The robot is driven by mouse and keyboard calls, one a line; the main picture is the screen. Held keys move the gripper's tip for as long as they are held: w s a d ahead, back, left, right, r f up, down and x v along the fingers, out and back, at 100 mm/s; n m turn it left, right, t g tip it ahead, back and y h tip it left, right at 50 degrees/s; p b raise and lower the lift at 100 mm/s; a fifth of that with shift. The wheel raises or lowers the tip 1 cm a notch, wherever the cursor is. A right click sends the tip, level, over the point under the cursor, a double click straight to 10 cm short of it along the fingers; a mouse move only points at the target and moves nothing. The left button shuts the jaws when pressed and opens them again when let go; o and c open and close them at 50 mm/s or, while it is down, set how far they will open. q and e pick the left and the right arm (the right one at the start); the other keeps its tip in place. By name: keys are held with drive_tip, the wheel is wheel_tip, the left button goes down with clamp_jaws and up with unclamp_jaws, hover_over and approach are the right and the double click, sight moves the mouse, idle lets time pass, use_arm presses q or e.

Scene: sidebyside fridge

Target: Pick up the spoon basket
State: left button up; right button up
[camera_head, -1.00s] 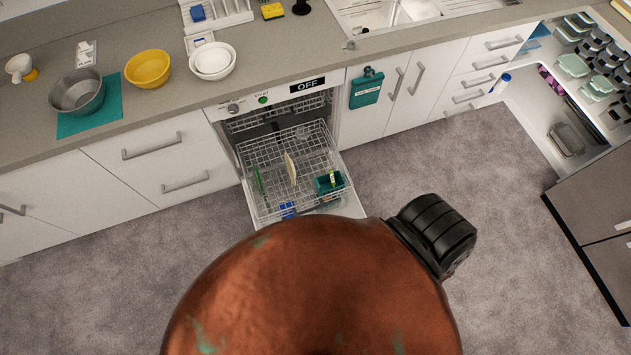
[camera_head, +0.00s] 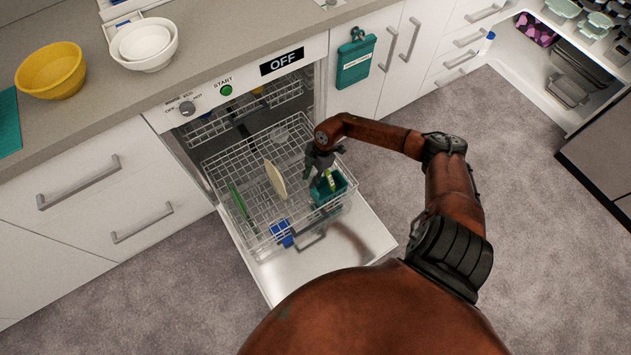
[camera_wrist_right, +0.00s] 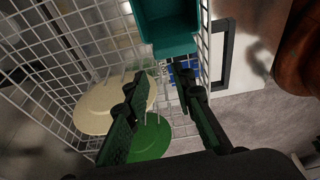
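The spoon basket (camera_head: 333,192) is a small teal box in the front right corner of the pulled-out dishwasher rack (camera_head: 250,160). A yellow-green item stands in it in the head view. My right gripper (camera_head: 318,170) is over the rack, just beside and above the basket. In the right wrist view the basket (camera_wrist_right: 168,30) is at the top, beyond the fingertips, and the gripper (camera_wrist_right: 157,88) has its two fingers spread with nothing between them. Whether a finger touches the basket is unclear. My left gripper is not in view.
A cream plate (camera_head: 275,180) and a green plate (camera_head: 241,205) stand in the rack, left of the basket. A blue item (camera_head: 282,233) sits at its front. The open dishwasher door (camera_head: 330,255) lies below the rack. Carpet floor to the right is clear.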

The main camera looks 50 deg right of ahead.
drive_tip(key=d+f+g+h+b, duration=0.1)
drive_tip(key=d+f+h+b, duration=0.15)
drive_tip(key=d, duration=0.35)
drive_tip(key=b, duration=0.3)
hover_over(321, 187)
wheel_tip(321, 187, down, 5)
drive_tip(key=shift+m+h, duration=0.25)
drive_tip(key=shift+m, duration=0.05)
drive_tip(key=f+b, duration=0.4)
drive_tip(key=f, duration=0.1)
drive_tip(key=shift+d+f, duration=0.2)
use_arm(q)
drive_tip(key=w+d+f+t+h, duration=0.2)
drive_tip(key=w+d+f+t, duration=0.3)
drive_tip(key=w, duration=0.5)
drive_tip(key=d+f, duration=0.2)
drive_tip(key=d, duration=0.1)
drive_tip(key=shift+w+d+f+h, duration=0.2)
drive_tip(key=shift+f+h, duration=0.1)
use_arm(e)
drive_tip(key=shift+f, duration=0.1)
drive_tip(key=shift+c, duration=0.3)
clamp_jaws()
